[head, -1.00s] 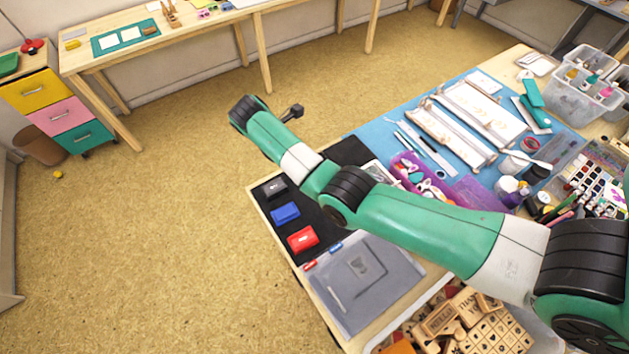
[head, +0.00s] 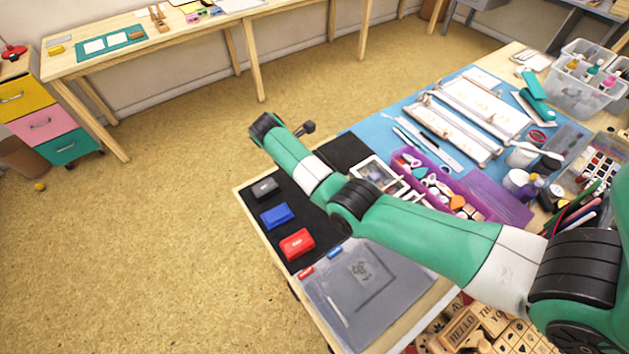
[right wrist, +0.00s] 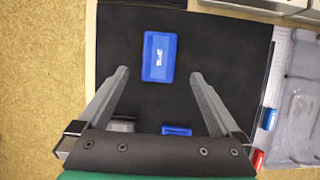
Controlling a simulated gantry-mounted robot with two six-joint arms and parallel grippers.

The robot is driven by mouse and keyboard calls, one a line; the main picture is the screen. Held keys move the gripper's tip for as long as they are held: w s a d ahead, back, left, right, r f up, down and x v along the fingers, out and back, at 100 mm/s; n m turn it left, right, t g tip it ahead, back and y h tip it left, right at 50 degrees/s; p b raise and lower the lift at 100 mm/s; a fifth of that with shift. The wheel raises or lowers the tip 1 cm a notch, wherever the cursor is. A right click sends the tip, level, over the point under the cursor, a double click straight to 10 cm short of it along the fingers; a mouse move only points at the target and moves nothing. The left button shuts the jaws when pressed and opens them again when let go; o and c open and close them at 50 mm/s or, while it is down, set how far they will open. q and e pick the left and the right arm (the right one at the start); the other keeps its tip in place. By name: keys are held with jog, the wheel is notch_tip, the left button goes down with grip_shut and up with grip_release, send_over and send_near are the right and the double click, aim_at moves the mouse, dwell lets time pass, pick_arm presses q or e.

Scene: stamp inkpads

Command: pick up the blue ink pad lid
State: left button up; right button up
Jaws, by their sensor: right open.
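The blue ink pad with its closed lid (head: 277,216) lies on a black mat (head: 320,220) in the head view, between the black pad and the red pad. In the right wrist view a blue pad (right wrist: 159,57) with a white label lies ahead of my right gripper (right wrist: 158,72). The gripper is open and empty, its two fingers either side of the pad's line, apart from it. In the head view the green right arm reaches over the table; its fingers cannot be made out there. My left gripper is not in view.
A black pad (head: 265,188) and a red pad (head: 297,244) stand beside the blue one. A grey case (head: 365,290) lies at the near side, and a purple tray (head: 490,200) to the right. Another blue piece (right wrist: 176,130) shows near the gripper's base.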

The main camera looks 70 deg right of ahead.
jog(key=b+x, duration=0.2)
jog(key=x, duration=0.3)
jog(key=shift+s+d+b, duration=0.1)
jog(key=shift+d+b, duration=0.1)
jog(key=shift+b, duration=0.15)
jog(key=shift+r, duration=0.1)
jog(key=shift+c, duration=0.7)
jog(key=c, duration=1.3)
jog(key=shift+o, duration=0.2)
